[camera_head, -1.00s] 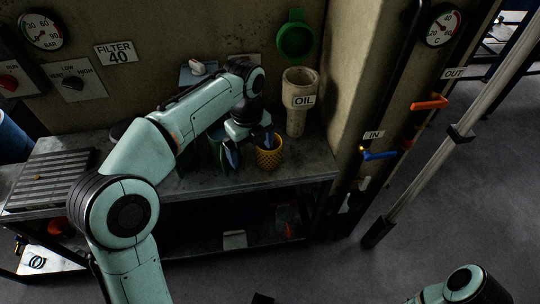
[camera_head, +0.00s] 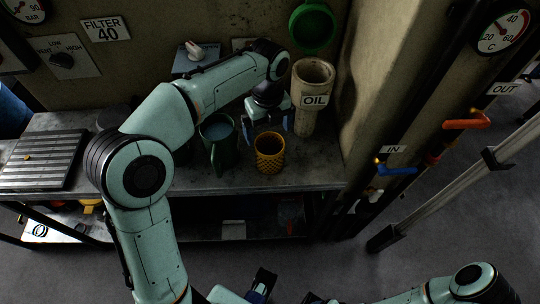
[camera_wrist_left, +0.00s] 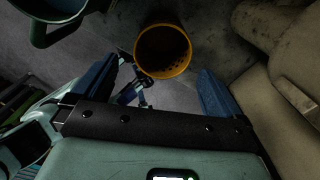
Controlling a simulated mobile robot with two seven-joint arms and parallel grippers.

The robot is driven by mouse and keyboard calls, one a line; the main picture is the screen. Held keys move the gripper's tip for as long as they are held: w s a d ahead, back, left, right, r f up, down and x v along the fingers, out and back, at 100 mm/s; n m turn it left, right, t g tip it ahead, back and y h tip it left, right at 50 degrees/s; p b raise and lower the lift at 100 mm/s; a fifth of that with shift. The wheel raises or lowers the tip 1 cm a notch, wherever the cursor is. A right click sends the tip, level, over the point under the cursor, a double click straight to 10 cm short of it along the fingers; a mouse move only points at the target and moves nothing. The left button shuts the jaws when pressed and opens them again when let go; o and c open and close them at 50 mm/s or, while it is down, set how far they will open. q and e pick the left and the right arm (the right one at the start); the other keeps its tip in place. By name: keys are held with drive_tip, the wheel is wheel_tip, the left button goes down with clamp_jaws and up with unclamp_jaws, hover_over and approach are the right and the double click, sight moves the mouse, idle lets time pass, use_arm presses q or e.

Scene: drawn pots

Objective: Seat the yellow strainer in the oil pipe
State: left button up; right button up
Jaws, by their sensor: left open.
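The yellow strainer (camera_head: 270,155), a lattice-sided cup, stands upright on the grey bench. My left gripper (camera_head: 265,140) is open and empty just behind and above it. In the left wrist view the strainer (camera_wrist_left: 163,48) shows its open round rim and dark inside beyond my spread blue fingers (camera_wrist_left: 158,88), not between them. The oil pipe (camera_head: 312,92), a beige upright tube with a wide mouth and an OIL label, stands behind and right of my left gripper. My right gripper (camera_head: 262,285) is low at the bottom edge, partly cut off; its opening is unclear.
A green jug (camera_head: 218,140) stands left of the strainer, close to my left gripper. An open green lid (camera_head: 312,27) is on the wall above the pipe. A ribbed tray (camera_head: 42,160) lies at the left. Blue (camera_head: 396,170) and orange (camera_head: 465,124) valve handles are at the right.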

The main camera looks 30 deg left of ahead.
use_arm(q)
drive_tip(key=b, duration=0.1)
hover_over(269, 141)
drive_tip(key=s+d, duration=0.2)
drive_tip(key=s, duration=0.1)
drive_tip(key=shift+a+f, duration=0.15)
drive_tip(key=shift+f, duration=2.9)
drive_tip(key=c, duration=1.2)
